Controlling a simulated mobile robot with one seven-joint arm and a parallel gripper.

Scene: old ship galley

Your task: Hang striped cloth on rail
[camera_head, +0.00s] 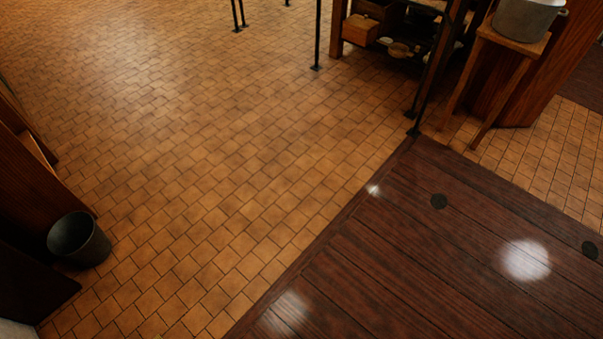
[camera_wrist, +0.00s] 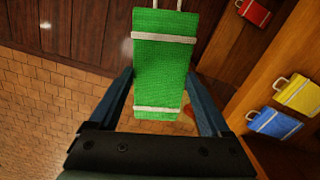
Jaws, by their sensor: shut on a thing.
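In the wrist view, my gripper (camera_wrist: 159,82) is shut on a green cloth (camera_wrist: 162,72) with white stripes near its two ends. A pale loop shows at the cloth's far end, partly cut off by the top of the picture. The cloth hangs between the two blue-grey fingers, above the floor. I cannot make out a rail for certain in either view. My gripper and the cloth do not show in the head view.
Yellow (camera_wrist: 301,93), blue (camera_wrist: 275,124) and red (camera_wrist: 254,12) pieces with pale loops are by the wooden wall at right in the wrist view. The head view shows open tiled floor (camera_head: 200,140), a dark bucket (camera_head: 79,240), a dark planked surface (camera_head: 430,260) and a pot (camera_head: 524,18) on a stand.

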